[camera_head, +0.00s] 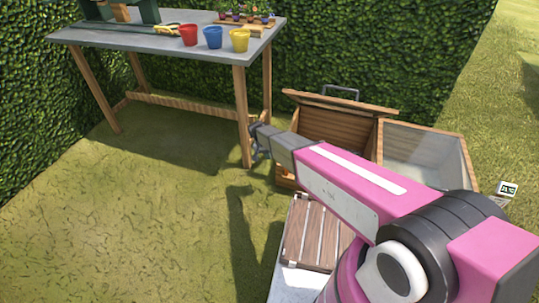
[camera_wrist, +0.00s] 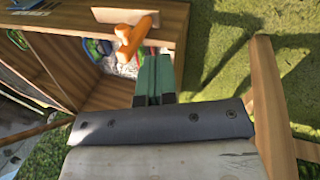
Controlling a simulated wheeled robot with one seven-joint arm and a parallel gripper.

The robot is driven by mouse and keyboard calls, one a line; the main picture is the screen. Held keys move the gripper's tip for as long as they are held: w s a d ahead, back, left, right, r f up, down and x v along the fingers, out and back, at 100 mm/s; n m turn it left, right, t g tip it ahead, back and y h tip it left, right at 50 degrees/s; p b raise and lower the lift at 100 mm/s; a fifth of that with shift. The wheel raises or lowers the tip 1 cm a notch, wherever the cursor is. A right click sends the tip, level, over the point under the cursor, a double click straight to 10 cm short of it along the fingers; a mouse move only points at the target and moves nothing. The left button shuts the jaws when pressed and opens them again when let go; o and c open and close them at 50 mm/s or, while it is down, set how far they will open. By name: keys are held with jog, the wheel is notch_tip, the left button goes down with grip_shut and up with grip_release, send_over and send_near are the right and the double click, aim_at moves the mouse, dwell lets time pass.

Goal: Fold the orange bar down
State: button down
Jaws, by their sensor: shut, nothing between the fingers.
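The orange bar (camera_wrist: 131,42) shows in the wrist view near the top centre, as a short piece with a stubby end. It sticks out at an angle over the wooden edge of a box. In the wrist view my gripper (camera_wrist: 154,57) has its green fingers together and empty, with their tips just right of the orange bar. I cannot tell whether they touch it. In the head view my gripper (camera_head: 257,145) is beside the wooden box (camera_head: 330,135), near the table leg. The orange bar is not visible in the head view.
A work table (camera_head: 130,40) bears a red pot (camera_head: 188,35), a blue pot (camera_head: 213,37) and a yellow pot (camera_head: 239,41). A wooden post (camera_wrist: 268,105) stands close right of my gripper. Open grass lies left.

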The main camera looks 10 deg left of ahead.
jog(key=d+f, duration=0.6)
jog(key=shift+w+f, duration=0.35)
jog(key=shift+d, duration=0.15)
